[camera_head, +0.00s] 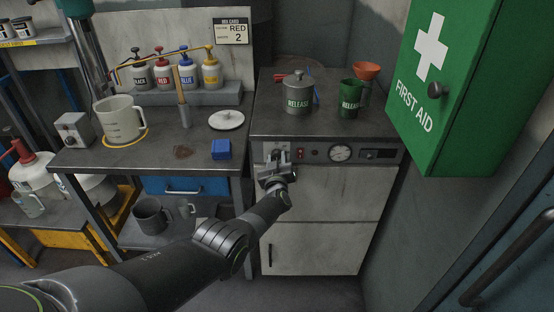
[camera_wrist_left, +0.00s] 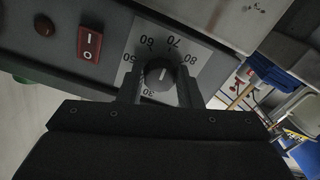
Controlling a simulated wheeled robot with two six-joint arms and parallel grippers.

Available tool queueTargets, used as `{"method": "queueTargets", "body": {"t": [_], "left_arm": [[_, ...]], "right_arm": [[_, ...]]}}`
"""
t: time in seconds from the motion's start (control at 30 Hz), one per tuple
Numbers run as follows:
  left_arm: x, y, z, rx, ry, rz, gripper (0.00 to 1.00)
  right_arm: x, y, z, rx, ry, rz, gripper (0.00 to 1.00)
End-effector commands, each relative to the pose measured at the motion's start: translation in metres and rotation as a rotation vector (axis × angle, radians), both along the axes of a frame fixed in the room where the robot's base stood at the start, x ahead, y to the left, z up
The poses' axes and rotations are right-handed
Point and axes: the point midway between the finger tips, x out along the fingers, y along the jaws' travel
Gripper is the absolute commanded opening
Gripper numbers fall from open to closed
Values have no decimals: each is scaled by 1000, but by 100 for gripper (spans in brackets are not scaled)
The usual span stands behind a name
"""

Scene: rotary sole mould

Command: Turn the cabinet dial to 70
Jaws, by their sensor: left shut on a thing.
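The cabinet (camera_head: 325,195) is pale and stands right of the workbench, with a control strip along its top front. My left gripper (camera_head: 277,160) is at the left end of that strip and hides most of the dial in the head view. In the left wrist view the dark round dial knob (camera_wrist_left: 160,74) sits between the fingers of my left gripper (camera_wrist_left: 160,88), which is shut on it. Its white scale plate (camera_wrist_left: 190,58) shows 50, 60, 70 and 80. A short light mark shows on the knob; I cannot tell its exact reading. My right gripper is out of view.
A red rocker switch (camera_wrist_left: 89,42) sits beside the dial, and a round gauge (camera_head: 340,153) is farther right on the strip. A green first aid box (camera_head: 445,85) hangs at right.

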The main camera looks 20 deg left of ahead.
Motion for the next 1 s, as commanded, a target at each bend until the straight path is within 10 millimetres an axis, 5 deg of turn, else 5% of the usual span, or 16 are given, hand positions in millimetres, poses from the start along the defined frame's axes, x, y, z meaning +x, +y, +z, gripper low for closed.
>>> {"method": "queueTargets", "body": {"t": [0.67, 0.7, 0.87, 1.0], "left_arm": [[0, 0, -1, 62, 21, -1, 9], [0, 0, -1, 62, 21, -1, 34], [0, 0, -1, 62, 20, -1, 53], [0, 0, -1, 62, 19, 0, 53]], "right_arm": [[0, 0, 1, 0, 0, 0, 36], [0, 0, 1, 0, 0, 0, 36], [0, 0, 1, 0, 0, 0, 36], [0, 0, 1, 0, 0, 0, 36]]}}
